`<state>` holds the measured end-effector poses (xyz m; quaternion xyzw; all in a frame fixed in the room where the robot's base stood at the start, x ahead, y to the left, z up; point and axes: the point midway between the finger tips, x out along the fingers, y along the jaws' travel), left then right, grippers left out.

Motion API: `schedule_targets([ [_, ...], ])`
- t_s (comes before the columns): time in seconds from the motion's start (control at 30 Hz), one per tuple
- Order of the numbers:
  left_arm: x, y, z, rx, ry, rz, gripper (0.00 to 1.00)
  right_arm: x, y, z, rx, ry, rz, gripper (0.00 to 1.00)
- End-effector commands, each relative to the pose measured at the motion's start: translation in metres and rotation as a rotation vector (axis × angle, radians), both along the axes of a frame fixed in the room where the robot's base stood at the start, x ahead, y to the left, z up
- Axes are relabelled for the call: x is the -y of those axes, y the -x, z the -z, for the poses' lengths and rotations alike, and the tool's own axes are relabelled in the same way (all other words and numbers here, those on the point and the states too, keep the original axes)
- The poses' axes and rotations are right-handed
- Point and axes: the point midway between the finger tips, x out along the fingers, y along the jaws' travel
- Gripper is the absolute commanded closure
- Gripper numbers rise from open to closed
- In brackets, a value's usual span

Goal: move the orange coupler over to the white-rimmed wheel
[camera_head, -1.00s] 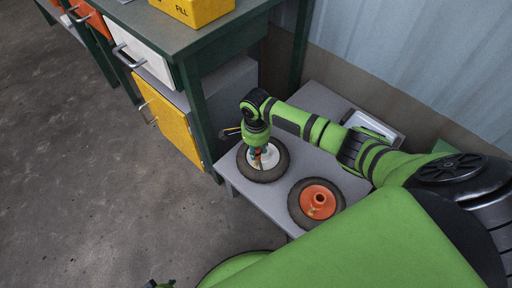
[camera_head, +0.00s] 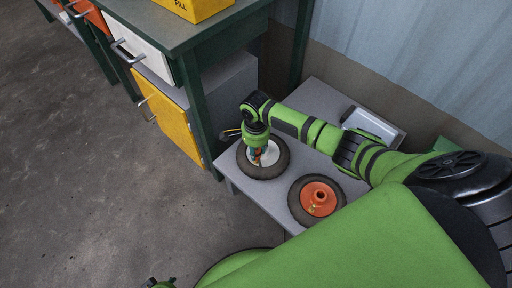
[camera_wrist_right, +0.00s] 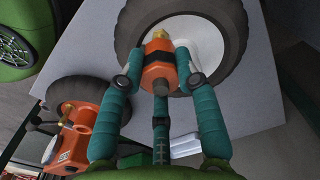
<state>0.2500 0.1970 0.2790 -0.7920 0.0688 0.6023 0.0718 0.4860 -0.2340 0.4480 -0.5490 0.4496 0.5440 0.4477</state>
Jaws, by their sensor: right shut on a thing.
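In the head view the right gripper (camera_head: 261,150) points down over the white-rimmed wheel (camera_head: 281,163), and the coupler is mostly hidden. In the wrist view the coupler lies in front of the white rim (camera_wrist_right: 204,40) and dark tyre (camera_wrist_right: 233,18). I cannot tell whether it touches the wheel.
A wheel with an orange rim (camera_head: 318,199) lies on the grey low table (camera_head: 315,101), right of the white-rimmed one. A metal tray (camera_head: 373,126) is at the back. A green workbench (camera_head: 196,35) with a yellow cabinet door (camera_head: 172,122) stands close on the left.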

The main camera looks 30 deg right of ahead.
Motion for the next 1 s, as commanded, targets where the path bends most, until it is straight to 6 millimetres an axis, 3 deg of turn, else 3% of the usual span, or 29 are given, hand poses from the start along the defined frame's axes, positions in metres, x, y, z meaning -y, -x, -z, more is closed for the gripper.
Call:
schedule_targets([
  [0.3, 0.0, 0.0, 0.001, 0.0, 0.0, 0.0, 0.6, 0.0, 0.0, 0.003, 0.001, 0.0, 0.0, 1.0],
  [0.33, 0.0, 0.0, 0.001, 0.0, 0.0, 0.0, 0.6, 0.0, 0.0, 0.003, 0.001, 0.0, 0.0, 0.59],
  [0.4, 0.0, 0.0, 0.001, 0.0, 0.0, 0.0, 0.6, 0.0, 0.0, 0.003, 0.001, 0.0, 0.0, 0.39],
  [0.77, 0.0, 0.0, 0.001, 0.0, 0.0, 0.0, 0.6, 0.0, 0.0, 0.001, 0.0, 0.0, 0.0, 0.39],
  [1.0, 0.0, 0.0, 0.001, 0.0, 0.0, 0.0, 0.6, 0.0, -0.001, -0.034, 0.004, -0.001, 0.0, 0.39],
])
